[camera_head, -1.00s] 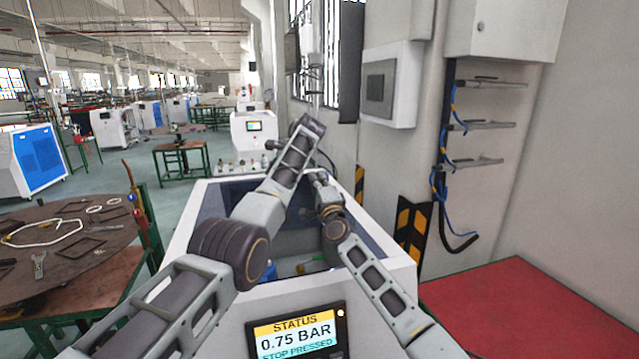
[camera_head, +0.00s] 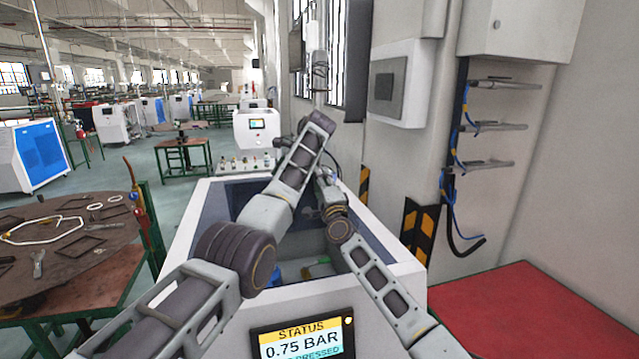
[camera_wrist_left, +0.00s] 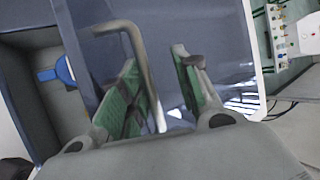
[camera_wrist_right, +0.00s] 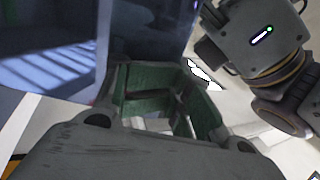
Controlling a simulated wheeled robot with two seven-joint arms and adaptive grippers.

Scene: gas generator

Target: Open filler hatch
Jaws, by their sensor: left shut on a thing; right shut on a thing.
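The white generator housing (camera_head: 395,268) stands in front of me in the head view, with dark blue hatch panels (camera_head: 213,205) at its top opening. My left gripper (camera_wrist_left: 160,65) is shut on a grey bent-bar handle (camera_wrist_left: 138,45), which runs down between its green fingers. A dark blue hatch panel (camera_wrist_left: 215,35) lies behind them. My left arm hides that gripper in the head view. My right gripper (camera_wrist_right: 165,75) is shut beside a dark blue panel (camera_wrist_right: 150,30). What its green fingers hold is hard to make out. It is also small in the head view (camera_head: 323,178).
A blue part (camera_wrist_left: 65,72) lies in the recess of the housing. The status screen (camera_head: 302,340) is on the front. A round table (camera_head: 85,240) stands left, a red surface (camera_head: 530,310) right, and the wall close on the right. My two arms are close together.

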